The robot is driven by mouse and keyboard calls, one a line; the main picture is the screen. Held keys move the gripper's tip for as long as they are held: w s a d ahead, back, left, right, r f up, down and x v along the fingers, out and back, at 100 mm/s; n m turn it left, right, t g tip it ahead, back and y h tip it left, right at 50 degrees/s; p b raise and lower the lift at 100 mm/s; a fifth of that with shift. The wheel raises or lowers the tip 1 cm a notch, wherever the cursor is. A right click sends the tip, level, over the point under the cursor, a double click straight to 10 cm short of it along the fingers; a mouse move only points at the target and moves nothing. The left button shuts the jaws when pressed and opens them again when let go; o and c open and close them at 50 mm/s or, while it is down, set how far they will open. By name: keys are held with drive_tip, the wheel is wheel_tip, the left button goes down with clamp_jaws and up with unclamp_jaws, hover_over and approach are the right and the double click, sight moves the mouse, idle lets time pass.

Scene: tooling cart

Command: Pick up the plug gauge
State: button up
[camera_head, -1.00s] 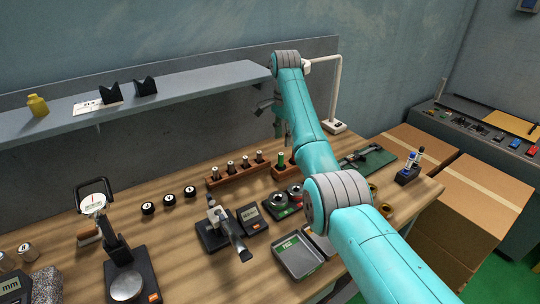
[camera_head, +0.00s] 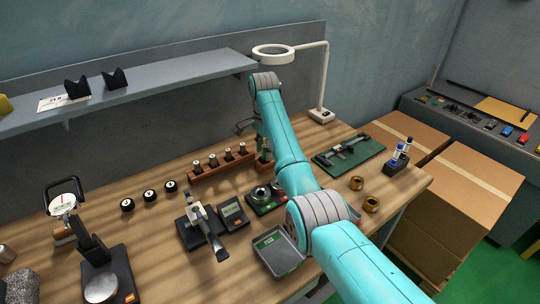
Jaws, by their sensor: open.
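Several short dark plugs with pale tops, likely plug gauges, stand upright in a wooden rack (camera_head: 222,171) near the back of the bench; one of them (camera_head: 228,154) is near its right end. A small green-handled piece (camera_head: 264,143) stands just right of them, partly covered by my arm, and I cannot tell whether it is the plug gauge. My gripper (camera_head: 256,133) is open at the end of the teal arm, above and close to this green piece. Its fingertips are small and partly hidden, and I see nothing held.
A micrometer on a stand (camera_head: 203,220), a grey tray (camera_head: 278,250) and brass rings (camera_head: 371,204) lie near the arm. A caliper rests on a green mat (camera_head: 348,158). A magnifier lamp (camera_head: 273,54) stands behind the gripper; a shelf (camera_head: 170,77) runs along the wall.

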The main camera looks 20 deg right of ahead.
drive_tip(key=shift+a+f, duration=0.15)
drive_tip(key=shift+f, duration=0.5)
clamp_jaws()
drive_tip(key=shift+r, duration=0.1)
